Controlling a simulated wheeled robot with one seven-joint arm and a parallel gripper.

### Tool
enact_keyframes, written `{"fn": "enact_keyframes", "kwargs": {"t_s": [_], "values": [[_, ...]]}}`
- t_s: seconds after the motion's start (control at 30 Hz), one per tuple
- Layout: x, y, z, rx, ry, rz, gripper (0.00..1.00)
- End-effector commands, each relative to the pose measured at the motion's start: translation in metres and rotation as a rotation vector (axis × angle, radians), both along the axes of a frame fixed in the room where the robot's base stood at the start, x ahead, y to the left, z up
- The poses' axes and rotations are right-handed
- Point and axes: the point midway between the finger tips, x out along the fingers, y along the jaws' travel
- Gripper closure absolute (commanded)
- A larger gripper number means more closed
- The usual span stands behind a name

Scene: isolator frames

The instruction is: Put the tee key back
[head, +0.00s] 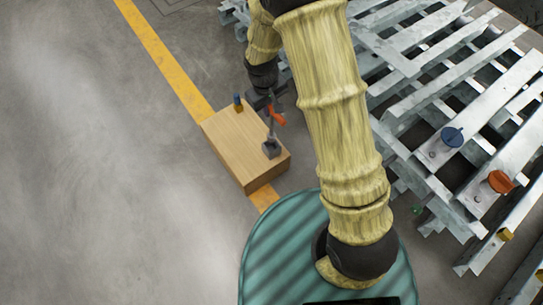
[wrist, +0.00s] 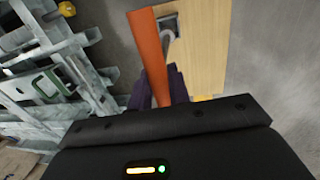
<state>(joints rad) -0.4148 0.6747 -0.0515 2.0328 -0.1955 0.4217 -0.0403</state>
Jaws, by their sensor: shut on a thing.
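The tee key has an orange cross handle (head: 277,116) and a grey shaft (head: 271,131). My gripper (head: 268,100) is shut on the tee key, above the right part of a wooden box. The orange handle (wrist: 150,50) stands between the dark fingers (wrist: 160,92) in the wrist view. Below the key, a small grey holder (head: 271,149) sits on the box top, and it shows at the top of the wrist view (wrist: 170,20). The shaft lines up close to the holder; I cannot tell whether its tip is inside.
The wooden box (head: 235,143) stands on the floor across a yellow line (head: 165,60). A small blue-topped piece (head: 238,102) is at its far edge. Metal frames with a blue knob (head: 452,137) and an orange knob (head: 500,181) fill the right. The floor at left is clear.

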Motion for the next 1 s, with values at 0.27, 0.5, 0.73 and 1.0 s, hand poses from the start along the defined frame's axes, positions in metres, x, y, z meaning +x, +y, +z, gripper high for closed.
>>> {"fn": "enact_keyframes", "kwargs": {"t_s": [0.27,0.5,0.73,1.0], "values": [[0.000,0.000,0.001,0.000,-0.001,0.001,1.00],[0.000,0.000,-0.029,-0.001,0.001,0.001,1.00],[0.000,0.000,-0.062,0.000,0.000,0.000,1.00],[0.000,0.000,-0.062,0.001,-0.001,0.000,1.00]]}}
